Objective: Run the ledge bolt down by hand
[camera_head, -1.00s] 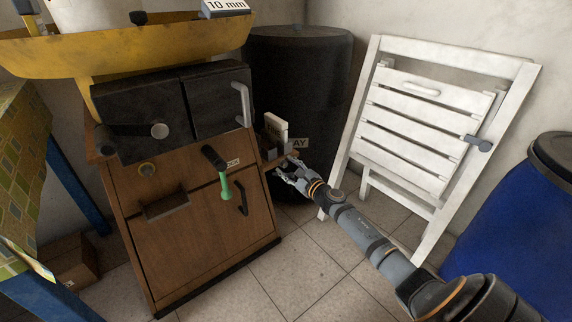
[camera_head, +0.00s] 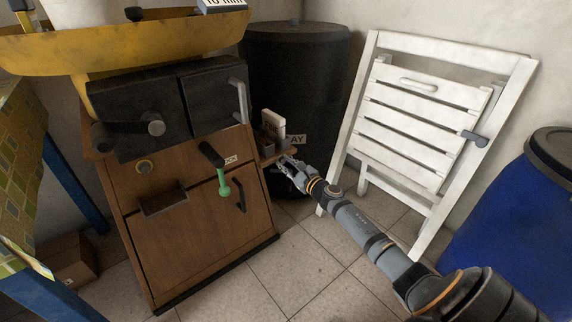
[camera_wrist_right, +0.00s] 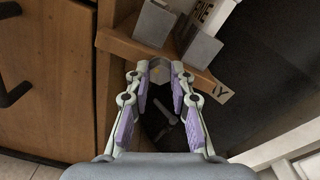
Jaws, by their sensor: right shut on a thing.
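The small wooden ledge (camera_head: 272,158) juts from the right side of the brown cabinet; it also shows in the right wrist view (camera_wrist_right: 118,43). My right gripper (camera_head: 283,164) is at the ledge's front edge, its fingers reaching in from below right. In the right wrist view, the gripper's fingertips (camera_wrist_right: 160,67) close around a small grey and yellowish piece at the ledge, which looks like the ledge bolt (camera_wrist_right: 156,73). The fingertips hide most of it, so its thread and seating cannot be told. My left gripper is not in view.
Grey blocks (camera_wrist_right: 154,23) and a white lettered card (camera_head: 273,125) stand on the ledge. A black barrel (camera_head: 300,75) is close behind. The cabinet (camera_head: 205,240) with a green-handled lever (camera_head: 223,184) is left, a white folding chair (camera_head: 415,125) right. Tiled floor below is open.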

